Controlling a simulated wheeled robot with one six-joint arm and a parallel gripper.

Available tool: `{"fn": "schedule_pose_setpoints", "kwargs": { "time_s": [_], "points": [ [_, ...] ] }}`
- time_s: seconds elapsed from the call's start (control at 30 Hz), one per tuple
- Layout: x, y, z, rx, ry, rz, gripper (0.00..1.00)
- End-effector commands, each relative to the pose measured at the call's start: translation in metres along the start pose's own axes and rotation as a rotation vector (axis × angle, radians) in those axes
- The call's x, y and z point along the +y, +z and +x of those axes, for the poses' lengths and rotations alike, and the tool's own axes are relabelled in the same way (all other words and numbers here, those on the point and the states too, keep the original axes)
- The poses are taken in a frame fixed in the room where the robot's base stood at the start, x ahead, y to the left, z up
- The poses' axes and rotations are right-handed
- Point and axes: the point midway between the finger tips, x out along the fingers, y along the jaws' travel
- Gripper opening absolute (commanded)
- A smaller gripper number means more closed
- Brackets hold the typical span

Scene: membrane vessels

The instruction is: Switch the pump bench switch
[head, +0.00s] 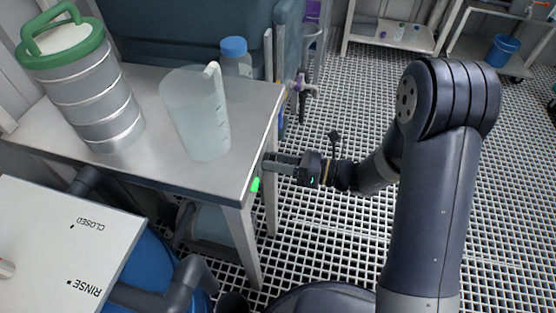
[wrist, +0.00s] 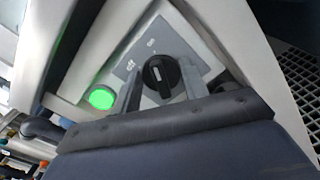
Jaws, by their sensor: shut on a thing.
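The pump bench switch (wrist: 160,73) is a black rotary knob with a pale pointer line, set on a grey labelled plate. In the wrist view it sits between the two fingers of my gripper (wrist: 160,84), which is shut on it. A round green lamp (wrist: 101,97) glows left of the plate; it also glows in the head view (head: 255,184), at the bench's right end. In the head view my gripper (head: 272,162) reaches in from the right to that end, just under the top's edge. The knob is hidden there.
The bench top (head: 160,172) holds a clear measuring jug (head: 200,125), a steel canister with green lid (head: 90,95) and a blue-capped bottle (head: 236,58). A white panel marked CLOSED and RINSE (head: 60,245) is at lower left. Grated floor (head: 335,250) right of the bench is open.

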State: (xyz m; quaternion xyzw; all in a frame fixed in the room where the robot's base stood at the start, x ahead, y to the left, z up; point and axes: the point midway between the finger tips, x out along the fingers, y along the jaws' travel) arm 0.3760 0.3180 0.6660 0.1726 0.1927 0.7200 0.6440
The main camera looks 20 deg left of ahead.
Motion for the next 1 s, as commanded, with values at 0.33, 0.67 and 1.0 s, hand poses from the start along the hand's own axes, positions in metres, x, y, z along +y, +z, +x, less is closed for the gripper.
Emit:
{"fn": "schedule_pose_setpoints", "kwargs": {
  "time_s": [0.33,0.67,1.0],
  "points": [
    [-0.0005,-0.0007,-0.0002,0.000,-0.001,-0.015,0.19],
    [-0.0005,-0.0025,-0.0004,0.001,-0.001,-0.177,0.19],
    [0.0001,-0.0047,-0.0004,0.002,-0.001,-0.490,0.19]
  ]
}}
